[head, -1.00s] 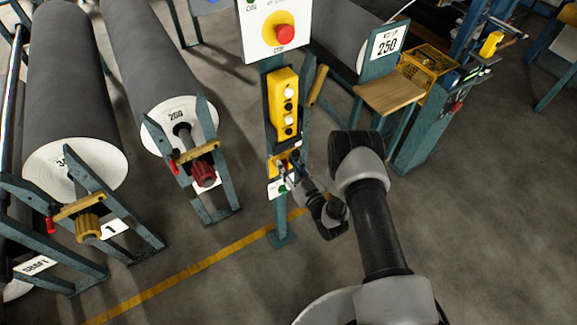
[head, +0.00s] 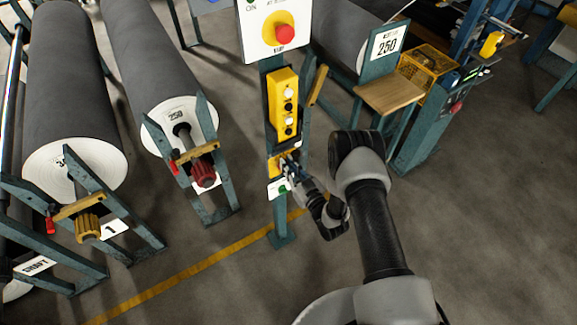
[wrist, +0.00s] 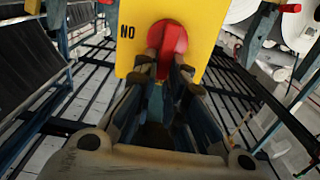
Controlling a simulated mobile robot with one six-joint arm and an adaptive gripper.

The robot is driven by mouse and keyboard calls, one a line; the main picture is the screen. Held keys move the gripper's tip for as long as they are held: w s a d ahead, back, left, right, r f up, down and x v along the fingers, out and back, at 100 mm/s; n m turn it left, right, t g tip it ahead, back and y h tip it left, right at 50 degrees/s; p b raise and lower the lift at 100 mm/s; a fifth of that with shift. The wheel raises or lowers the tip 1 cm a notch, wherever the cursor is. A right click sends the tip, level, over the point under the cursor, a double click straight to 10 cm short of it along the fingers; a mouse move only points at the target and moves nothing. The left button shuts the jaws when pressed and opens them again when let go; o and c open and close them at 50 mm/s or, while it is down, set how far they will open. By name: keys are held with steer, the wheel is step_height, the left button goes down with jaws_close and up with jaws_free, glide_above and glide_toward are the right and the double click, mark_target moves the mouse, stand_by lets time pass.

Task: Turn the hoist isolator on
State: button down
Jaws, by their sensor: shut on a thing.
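The hoist isolator is a yellow plate with a red handle (wrist: 172,45) in the wrist view, with the letters "NO" beside it. In the head view its yellow plate (head: 275,166) sits low on the teal post, mostly hidden behind my gripper (head: 287,165). In the wrist view my gripper (wrist: 166,68) has its fingers closed around the red handle, one on each side. The handle's lower part is hidden between the fingers.
Above the isolator on the same post are a yellow pendant with several buttons (head: 285,103) and a white panel with a red stop button (head: 284,34). Large grey rolls (head: 75,80) on teal stands are at left. A wooden shelf (head: 389,96) is at right.

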steer(key=shift+m, duration=0.3)
steer(key=shift+w+d+f+m+b, duration=0.4)
steer(key=shift+m+b, duration=0.85)
steer(key=shift+m, duration=1.6)
steer(key=shift+w+d+f+m+b, duration=0.2)
steer(key=shift+d+f+m+b, duration=0.75)
steer(key=shift+m, duration=1.95)
steer(key=shift+w+a+f+m+b, duration=0.1)
steer(key=shift+w+f+m+b, duration=0.2)
steer(key=shift+m+b, duration=1.9)
steer(key=shift+m+p, duration=0.6)
steer(key=shift+m, duration=0.15)
steer(key=c, duration=1.6)
jaws_free()
steer(key=shift+c, duration=0.2)
